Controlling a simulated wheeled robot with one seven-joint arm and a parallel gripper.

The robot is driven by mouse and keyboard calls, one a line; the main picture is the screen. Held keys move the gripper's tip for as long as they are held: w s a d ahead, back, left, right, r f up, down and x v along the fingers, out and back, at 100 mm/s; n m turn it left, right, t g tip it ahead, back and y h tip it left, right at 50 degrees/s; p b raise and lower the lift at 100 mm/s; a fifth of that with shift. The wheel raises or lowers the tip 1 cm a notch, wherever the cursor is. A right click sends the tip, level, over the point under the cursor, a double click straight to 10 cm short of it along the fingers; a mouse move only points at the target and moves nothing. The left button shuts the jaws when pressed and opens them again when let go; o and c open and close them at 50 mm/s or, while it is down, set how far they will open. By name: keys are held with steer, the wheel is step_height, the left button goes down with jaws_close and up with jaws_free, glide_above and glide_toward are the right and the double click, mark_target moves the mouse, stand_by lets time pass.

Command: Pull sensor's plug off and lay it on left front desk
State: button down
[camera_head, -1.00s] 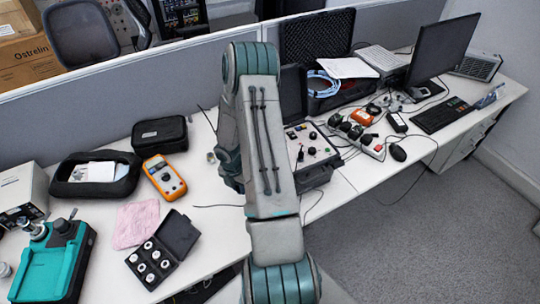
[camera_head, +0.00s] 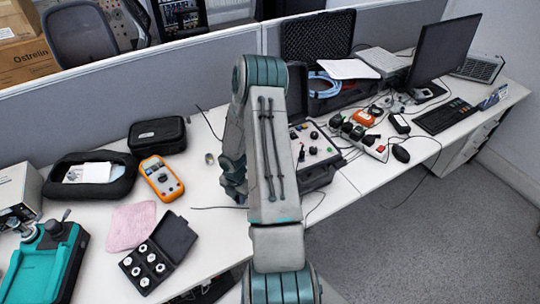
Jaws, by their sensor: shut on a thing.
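My arm (camera_head: 265,150) reaches over the middle of the desk. Its wrist links show in part at the left of the forearm, above the desk top. My gripper's fingers are hidden behind the arm, so neither they nor anything in them can be seen. A small silver piece (camera_head: 209,158) lies on the desk just left of the wrist; I cannot tell if it is the sensor. Thin dark cables (camera_head: 208,122) run toward the arm from the left. The sensor's plug cannot be made out. The left front desk (camera_head: 215,240) shows bare white surface left of my arm.
At left are a teal device (camera_head: 45,265), an open black case of white pieces (camera_head: 150,265), a pink cloth (camera_head: 131,226), an orange meter (camera_head: 161,178) and black pouches (camera_head: 157,135). A control case (camera_head: 318,150) and monitor (camera_head: 442,48) stand at right.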

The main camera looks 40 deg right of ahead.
steer(key=shift+f+b, duration=0.3)
steer(key=shift+f, duration=0.05)
stand_by(0.3)
steer(key=c, duration=1.2)
jaws_free()
steer(key=shift+r, duration=0.15)
steer(key=shift+r+p, duration=2.1)
steer(key=shift+r, duration=0.3)
